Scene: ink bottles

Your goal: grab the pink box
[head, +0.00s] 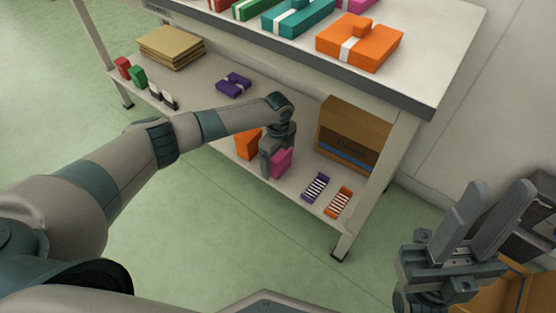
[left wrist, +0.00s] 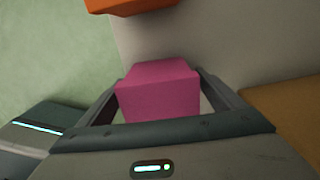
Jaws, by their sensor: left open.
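The pink box (head: 281,163) stands on the lower shelf, partly hidden by my left gripper in the head view. My left gripper (head: 273,168) points down at it. In the left wrist view the pink box (left wrist: 158,90) sits between the two open fingers of my left gripper (left wrist: 160,100), with a narrow gap showing at the sides. My right gripper (head: 487,215) is at the lower right of the head view, away from the shelf, its fingers apart and empty.
Striped purple (head: 316,187) and orange (head: 340,202) items lie near the shelf's front end. The table top (head: 440,50) overhangs the shelf, and a table leg (head: 372,187) stands at right.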

